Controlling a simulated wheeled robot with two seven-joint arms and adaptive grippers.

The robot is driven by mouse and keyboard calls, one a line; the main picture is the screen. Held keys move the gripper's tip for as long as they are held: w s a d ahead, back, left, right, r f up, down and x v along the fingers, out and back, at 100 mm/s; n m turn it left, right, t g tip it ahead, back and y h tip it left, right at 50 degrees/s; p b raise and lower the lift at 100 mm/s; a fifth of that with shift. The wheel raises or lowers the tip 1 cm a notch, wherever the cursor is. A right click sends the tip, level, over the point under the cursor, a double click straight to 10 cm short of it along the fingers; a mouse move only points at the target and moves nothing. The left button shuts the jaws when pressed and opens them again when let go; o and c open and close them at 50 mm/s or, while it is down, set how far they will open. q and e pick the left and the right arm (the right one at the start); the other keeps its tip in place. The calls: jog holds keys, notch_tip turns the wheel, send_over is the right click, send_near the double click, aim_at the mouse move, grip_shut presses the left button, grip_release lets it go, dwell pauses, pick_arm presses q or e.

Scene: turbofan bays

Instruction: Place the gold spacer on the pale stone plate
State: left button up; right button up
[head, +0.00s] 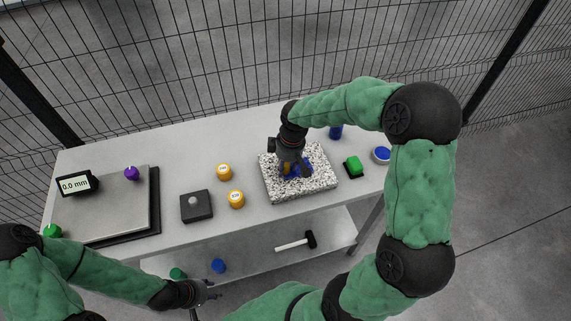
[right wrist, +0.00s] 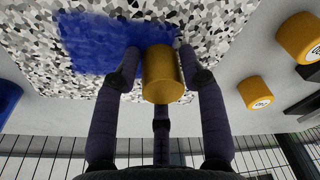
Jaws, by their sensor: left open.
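The gold spacer (right wrist: 163,75) is a short gold cylinder in the right wrist view. It sits between the dark fingers of my right gripper (right wrist: 163,68), which touch its sides. The pale stone plate (head: 317,183) is a speckled slab with a blue patch (right wrist: 95,42). My right gripper (head: 291,166) is over the plate and the patch in the head view and hides most of the spacer there. Whether the spacer touches the plate I cannot tell. My left gripper (head: 207,291) is open and empty, low in front of the table.
Two orange-gold cylinders with white labels (head: 224,171) (head: 236,199) stand left of the plate, beside a dark grey block (head: 196,206). A display (head: 75,183) stands far left. A hammer (head: 296,242) lies on the lower shelf.

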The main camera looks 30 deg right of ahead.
aim_at(290, 172)
jog(key=shift+o, duration=0.4)
jog(key=shift+r, duration=0.2)
notch_tip(290, 172, up, 12)
jog(key=s+p, duration=0.1)
jog(key=p, duration=0.1)
jog(key=shift+s+d+p, duration=0.15)
jog(key=shift+d+p, duration=0.25)
jog(key=shift+d, duration=0.05)
